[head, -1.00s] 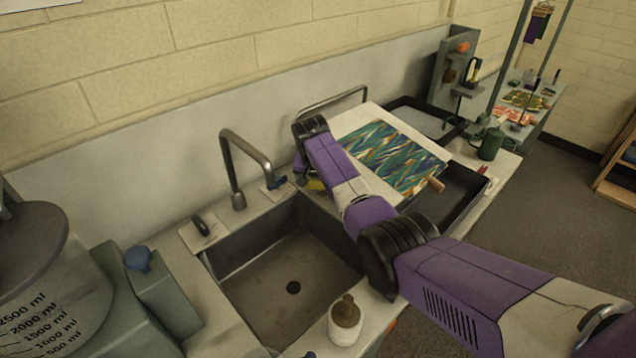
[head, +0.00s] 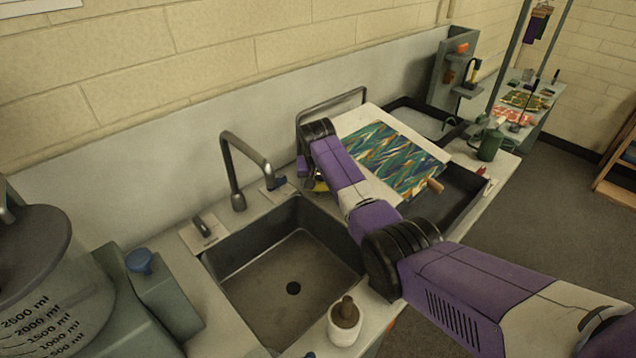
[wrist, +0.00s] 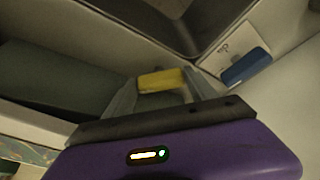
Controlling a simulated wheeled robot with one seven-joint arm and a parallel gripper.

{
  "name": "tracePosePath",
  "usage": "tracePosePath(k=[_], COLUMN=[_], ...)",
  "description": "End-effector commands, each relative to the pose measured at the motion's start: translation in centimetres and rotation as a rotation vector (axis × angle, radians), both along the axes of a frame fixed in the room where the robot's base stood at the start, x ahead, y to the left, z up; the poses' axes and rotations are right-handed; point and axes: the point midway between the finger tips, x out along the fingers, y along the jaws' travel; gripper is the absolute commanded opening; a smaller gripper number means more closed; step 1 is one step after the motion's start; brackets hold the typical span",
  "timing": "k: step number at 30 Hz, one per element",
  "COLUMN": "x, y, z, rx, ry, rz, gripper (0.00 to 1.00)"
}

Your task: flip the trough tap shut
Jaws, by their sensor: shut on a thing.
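A yellow lever (wrist: 162,79) sits between the two fingertips of my gripper (wrist: 163,88) in the wrist view. My gripper is shut on it. In the head view the yellow lever (head: 320,186) shows only as a small patch beside the end of my arm, between the sink and the trough. My arm hides most of it, and the lever's base is hidden in both views. The dark trough (head: 465,190) lies to the right, partly covered by a white board. I cannot tell from these views whether the tap is open or shut.
A black lever (head: 202,226) is left of the faucet. The steel sink (head: 245,285) is empty. A patterned sheet (head: 390,155) lies on the board.

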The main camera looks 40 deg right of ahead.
Motion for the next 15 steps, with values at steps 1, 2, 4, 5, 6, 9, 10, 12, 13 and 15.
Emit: tracePosePath(k=[1, 2, 4, 5, 6, 9, 10, 12, 13, 15], x=[-0.01, -0.01, 0.00, 0.00, 0.00, 0.00, 0.00, -0.01, -0.01, -0.03], y=[0.02, 0.02, 0.03, 0.03, 0.03, 0.03, 0.03, 0.00, -0.01, -0.05], z=[-0.02, -0.03, -0.03, -0.03, -0.03, -0.03, -0.03, -0.04, -0.02, -0.03], rx=[0.002, 0.002, 0.001, 0.001, 0.001, 0.001, 0.001, 0.000, 0.000, 0.000], ry=[0.000, 0.000, 0.000, 0.000, -0.001, -0.001, -0.001, 0.000, 0.000, 0.000], rz=[0.002, 0.002, 0.001, 0.000, 0.000, 0.000, 0.000, 0.000, 0.000, -0.001], gripper=[0.25, 0.25, 0.25, 0.25, 0.25, 0.77, 0.83, 0.87, 0.87, 0.87])
